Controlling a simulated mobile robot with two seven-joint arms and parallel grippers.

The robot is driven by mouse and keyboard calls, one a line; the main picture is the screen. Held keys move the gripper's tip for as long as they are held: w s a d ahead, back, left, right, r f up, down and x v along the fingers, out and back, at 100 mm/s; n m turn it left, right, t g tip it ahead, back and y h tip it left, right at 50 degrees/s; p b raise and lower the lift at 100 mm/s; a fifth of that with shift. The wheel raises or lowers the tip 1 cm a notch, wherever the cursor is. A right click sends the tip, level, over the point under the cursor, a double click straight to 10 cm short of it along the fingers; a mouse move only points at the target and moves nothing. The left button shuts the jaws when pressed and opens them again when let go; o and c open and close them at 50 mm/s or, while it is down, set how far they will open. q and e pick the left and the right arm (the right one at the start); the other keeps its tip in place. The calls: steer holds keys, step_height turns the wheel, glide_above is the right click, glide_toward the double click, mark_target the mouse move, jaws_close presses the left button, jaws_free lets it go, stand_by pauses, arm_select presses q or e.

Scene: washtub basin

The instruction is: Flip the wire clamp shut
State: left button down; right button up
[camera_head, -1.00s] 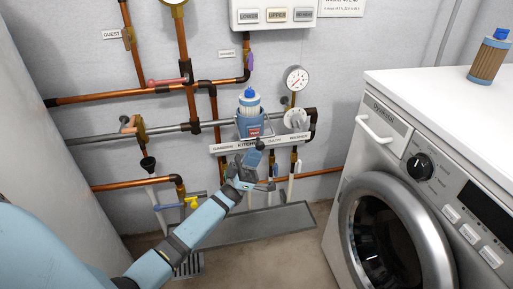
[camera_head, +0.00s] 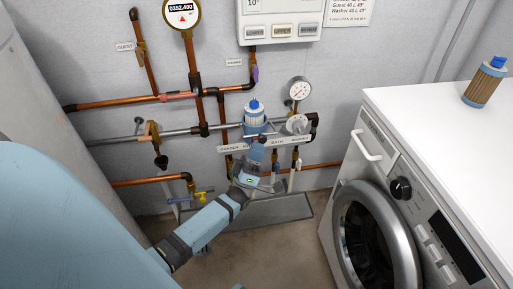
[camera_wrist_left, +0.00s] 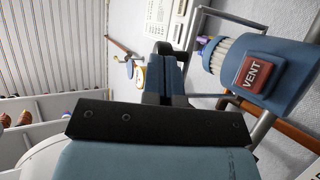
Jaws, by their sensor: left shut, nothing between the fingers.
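The blue filter housing (camera_head: 253,129) is on the pipework at the back wall, with a white cartridge (camera_head: 254,113) and blue cap in its top. In the left wrist view, the housing (camera_wrist_left: 285,78) shows a red VENT button (camera_wrist_left: 253,74). A grey wire clamp (camera_wrist_left: 230,16) arcs beside its cartridge end; whether it touches my fingers is unclear. My left gripper (camera_head: 260,146) is shut and empty, just in front of and below the housing. In the left wrist view its fingertips (camera_wrist_left: 163,50) are left of the housing. My right gripper is out of view.
A labelled strip (camera_head: 230,148), gauge (camera_head: 299,89) and copper pipes (camera_head: 133,103) crowd the wall around the housing. A white washing machine (camera_head: 440,120) stands at right with a brown cartridge (camera_head: 484,84) on top. A floor tray (camera_head: 285,209) lies below.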

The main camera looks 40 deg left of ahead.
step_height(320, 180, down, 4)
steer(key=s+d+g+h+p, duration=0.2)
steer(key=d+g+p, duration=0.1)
arm_select(q)
steer(key=w+a+r+n+g+y+p, duration=0.3)
steer(key=r+n+g+p, duration=0.3)
steer(key=p, duration=0.6)
steer(key=w+a+r+n+g+y+p, duration=0.2)
steer(key=w+a+r+n+g+p, duration=0.2)
steer(key=p, duration=0.9)
step_height(320, 180, up, 3)
steer(key=a+n+g, duration=0.1)
steer(key=n+g, duration=0.1)
steer(key=n, duration=0.1)
steer(key=shift+a+f+g+y, duration=0.2)
steer(key=shift+a+g+y, duration=0.1)
steer(key=shift+y, duration=0.1)
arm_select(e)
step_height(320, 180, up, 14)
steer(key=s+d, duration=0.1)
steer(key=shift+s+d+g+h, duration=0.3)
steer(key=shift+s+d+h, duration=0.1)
arm_select(q)
steer(key=shift+w+r, duration=0.1)
steer(key=shift+r, duration=0.05)
steer(key=shift+p, duration=0.3)
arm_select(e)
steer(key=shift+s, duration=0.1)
